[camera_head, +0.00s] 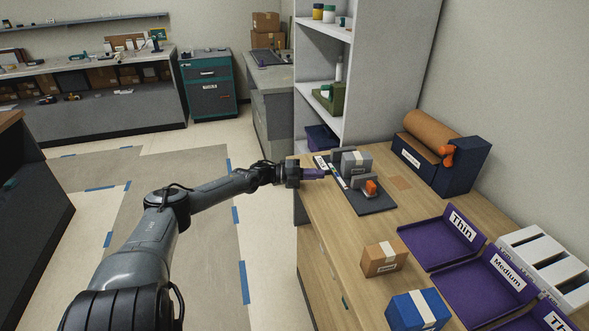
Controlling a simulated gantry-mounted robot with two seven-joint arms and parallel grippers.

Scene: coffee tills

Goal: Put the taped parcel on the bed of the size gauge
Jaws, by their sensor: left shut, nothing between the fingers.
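The size gauge (378,204) is a dark flat base on the wooden counter, with grey upright blocks, a pale scale strip along its left side and an orange knob (371,187). A grey parcel with white tape (356,162) appears to sit on the gauge between the grey blocks. A brown parcel with pale tape (381,260) and a blue parcel with a white band (417,311) stand on the counter nearer me. My left gripper (322,172) is shut and empty, just left of the gauge at the counter's left edge. My right gripper is not in view.
Purple trays labelled Thin (437,245) and Medium (494,290) line the right side. A brown paper roll in a dark blue dispenser (460,172) stands at the back right. A grey shelf unit (380,70) rises behind the gauge. Counter between gauge and brown parcel is clear.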

